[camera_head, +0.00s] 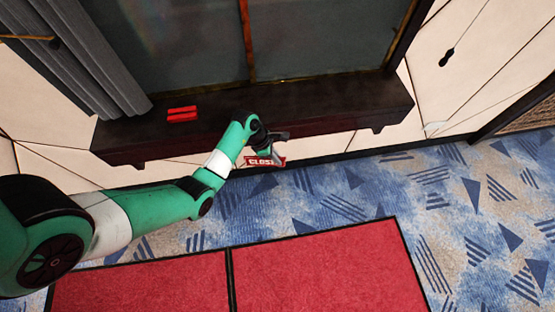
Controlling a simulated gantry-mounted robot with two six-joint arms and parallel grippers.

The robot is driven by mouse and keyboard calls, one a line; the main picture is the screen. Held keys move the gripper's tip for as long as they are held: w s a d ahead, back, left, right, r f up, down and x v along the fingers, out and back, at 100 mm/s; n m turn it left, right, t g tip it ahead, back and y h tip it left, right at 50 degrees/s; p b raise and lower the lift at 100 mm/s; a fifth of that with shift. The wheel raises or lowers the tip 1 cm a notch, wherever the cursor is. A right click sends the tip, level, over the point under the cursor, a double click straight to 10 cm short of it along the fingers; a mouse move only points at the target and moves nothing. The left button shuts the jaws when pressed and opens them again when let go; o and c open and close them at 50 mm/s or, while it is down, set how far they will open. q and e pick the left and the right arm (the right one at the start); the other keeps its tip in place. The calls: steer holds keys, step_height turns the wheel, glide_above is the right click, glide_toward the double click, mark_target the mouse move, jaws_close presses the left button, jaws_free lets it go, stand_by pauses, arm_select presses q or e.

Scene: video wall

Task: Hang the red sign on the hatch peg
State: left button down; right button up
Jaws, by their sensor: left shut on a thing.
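A red sign (264,162) with white letters, of which "CLOS" can be read, is in front of the dark ledge's front edge. My left gripper (270,149) is shut on the sign at its upper side. The gripper hides part of the sign's top. I cannot make out the hatch peg in this view. My right gripper is not in view.
A dark wooden ledge (330,117) runs below a dark framed panel (320,40). A red object (182,114) lies on it at the left, near a grey curtain (85,50). Red mats (320,270) cover the blue patterned carpet in front. A dark pull hangs on a cord (447,58) at upper right.

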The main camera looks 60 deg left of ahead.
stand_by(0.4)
arm_select(q)
steer(key=shift+p, duration=0.35)
stand_by(0.3)
steer(key=shift+p, duration=0.3)
stand_by(0.4)
steer(key=shift+w+a+b, duration=0.25)
steer(key=shift+a+b, duration=0.1)
steer(key=shift+a, duration=0.45)
steer(key=shift+w+a+b, duration=0.25)
steer(key=shift+a+b, duration=0.1)
steer(key=shift+a, duration=0.45)
